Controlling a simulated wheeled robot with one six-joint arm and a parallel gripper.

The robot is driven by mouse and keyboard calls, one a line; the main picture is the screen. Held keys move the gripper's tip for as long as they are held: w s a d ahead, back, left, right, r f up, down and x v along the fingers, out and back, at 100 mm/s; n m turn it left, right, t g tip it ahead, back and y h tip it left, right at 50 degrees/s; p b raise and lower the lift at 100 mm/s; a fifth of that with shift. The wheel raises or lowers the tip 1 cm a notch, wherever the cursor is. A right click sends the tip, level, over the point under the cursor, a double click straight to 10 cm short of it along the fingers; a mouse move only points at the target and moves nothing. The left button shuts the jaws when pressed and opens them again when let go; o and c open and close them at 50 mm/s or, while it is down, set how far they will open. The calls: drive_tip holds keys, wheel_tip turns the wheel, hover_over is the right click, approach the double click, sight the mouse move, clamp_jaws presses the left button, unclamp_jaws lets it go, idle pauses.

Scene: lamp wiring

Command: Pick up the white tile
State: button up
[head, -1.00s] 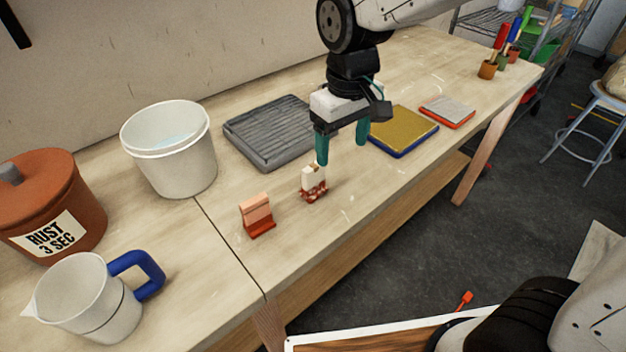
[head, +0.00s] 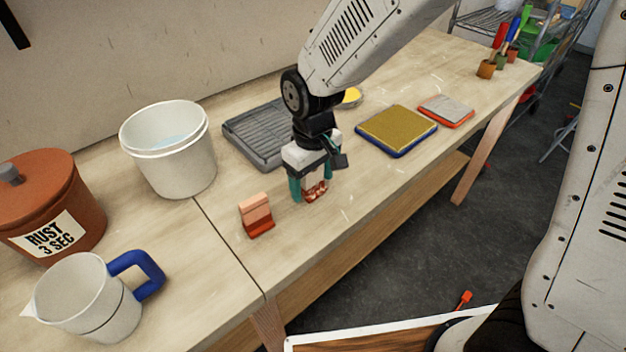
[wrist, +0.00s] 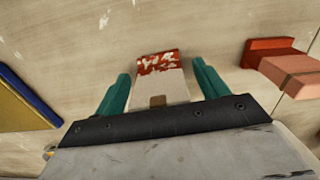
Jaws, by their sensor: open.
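The white tile (wrist: 163,84) has a rust-red, patchy lower part and stands on the bench. In the head view its red-speckled lower part (head: 315,191) shows between the fingers, and its upper part is hidden by my gripper. My gripper (head: 312,192) is lowered around the tile with one teal finger on each side. In the wrist view my gripper (wrist: 160,90) is open, with a gap between the tile and each finger.
A salmon and red tile (head: 257,215) stands left of my gripper. A grey ridged tray (head: 258,133) lies behind, and a gold pad with blue edge (head: 397,130) lies right. A white bucket (head: 170,150), jug (head: 85,300) and rust pot (head: 45,195) stand left.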

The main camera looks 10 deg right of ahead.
drive_tip(key=shift+c, duration=0.3)
drive_tip(key=c, duration=1)
drive_tip(key=shift+c, duration=0.2)
